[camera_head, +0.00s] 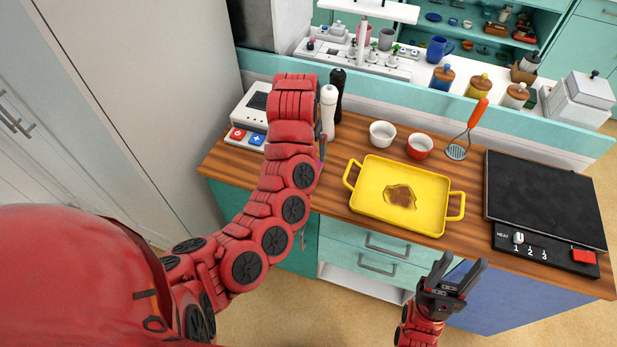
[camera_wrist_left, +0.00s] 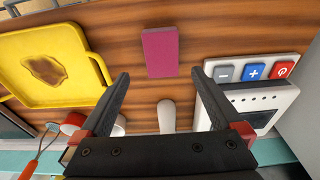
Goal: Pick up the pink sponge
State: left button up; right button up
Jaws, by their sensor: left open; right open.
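The pink sponge (camera_wrist_left: 160,52) lies flat on the wooden counter in the left wrist view. In the head view my left arm hides nearly all of it. My left gripper (camera_wrist_left: 160,77) is open and empty above the counter, with the sponge just beyond its fingertips and roughly centred between them. In the head view the left gripper is largely hidden behind its own arm. My right gripper (camera_head: 464,262) is open and empty, in front of the counter at the lower right.
A yellow tray (camera_head: 375,212) with a brown stain sits mid-counter. A white shaker (camera_head: 328,112) and black shaker (camera_head: 339,88) stand near my left gripper, by a white device (camera_head: 250,112).

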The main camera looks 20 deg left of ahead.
pick_arm(q)
jog(key=f, duration=0.3)
jog(key=shift+w+f+b, duration=0.15)
jog(key=shift+w+b, duration=0.15)
jog(key=shift+b, duration=0.05)
jog(key=shift+w+f+p, duration=0.2)
jog(key=shift+f+p, duration=0.35)
jog(key=shift+f, duration=0.5)
jog(key=shift+w+f+p, duration=0.1)
jog(key=shift+f+p, duration=0.2)
jog(key=shift+f, duration=0.05)
jog(key=f, duration=0.1)
jog(key=w+f+p, duration=0.1)
jog(key=f, duration=0.1)
jog(key=shift+a+f, duration=0.1)
jog(key=shift+f, duration=0.65)
jog(key=shift+c, duration=0.3)
jog(key=c, duration=1.1)
